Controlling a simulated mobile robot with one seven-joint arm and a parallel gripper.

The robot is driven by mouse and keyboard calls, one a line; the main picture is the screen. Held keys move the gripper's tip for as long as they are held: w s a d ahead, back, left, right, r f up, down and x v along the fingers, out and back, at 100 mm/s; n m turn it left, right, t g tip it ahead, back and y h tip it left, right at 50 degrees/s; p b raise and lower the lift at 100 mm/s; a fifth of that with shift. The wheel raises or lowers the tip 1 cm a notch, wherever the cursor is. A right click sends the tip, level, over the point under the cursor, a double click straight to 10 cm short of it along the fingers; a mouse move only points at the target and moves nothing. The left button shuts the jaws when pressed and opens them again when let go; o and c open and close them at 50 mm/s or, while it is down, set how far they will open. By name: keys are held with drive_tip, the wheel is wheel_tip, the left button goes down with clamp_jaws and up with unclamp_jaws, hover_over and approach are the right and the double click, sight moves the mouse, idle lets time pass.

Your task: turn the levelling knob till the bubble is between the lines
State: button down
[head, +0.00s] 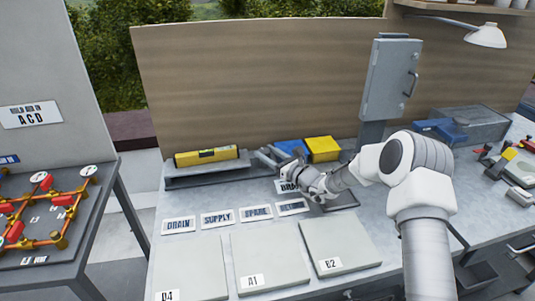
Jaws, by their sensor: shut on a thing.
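A yellow spirit level (206,157) lies along a long grey bed (210,178) at the back left of the bench. Its vial shows as a small dark patch, and the bubble and lines are too small to read. My gripper (264,157) reaches in from the right, low over the bench, with its fingers at the right end of the bed. It is shut on what seems to be the levelling knob there. The fingers hide the knob, so its turn cannot be seen.
Blue and yellow blocks (322,148) stand just behind my gripper. A grey cabinet (391,80) on a post rises behind my arm. Label plates (217,218) and pale panels (190,268) lie in front. A pipe rig (48,210) stands on the left table.

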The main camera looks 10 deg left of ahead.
drive_tip(key=shift+a, duration=0.1)
drive_tip(key=shift+s+a+r+m+t+h+b, duration=0.1)
drive_tip(key=shift+m+t+h+b, duration=0.25)
drive_tip(key=shift+m+t+h, duration=0.4)
drive_tip(key=shift+s+a+m+t+h+b, duration=0.1)
drive_tip(key=shift+m+t+h+b, duration=0.25)
drive_tip(key=shift+m+t+h, duration=0.4)
drive_tip(key=shift+d, duration=0.1)
drive_tip(key=shift+c, duration=1.5)
unclamp_jaws()
drive_tip(key=p+v, duration=0.1)
drive_tip(key=v, duration=1.6)
drive_tip(key=shift+s, duration=0.3)
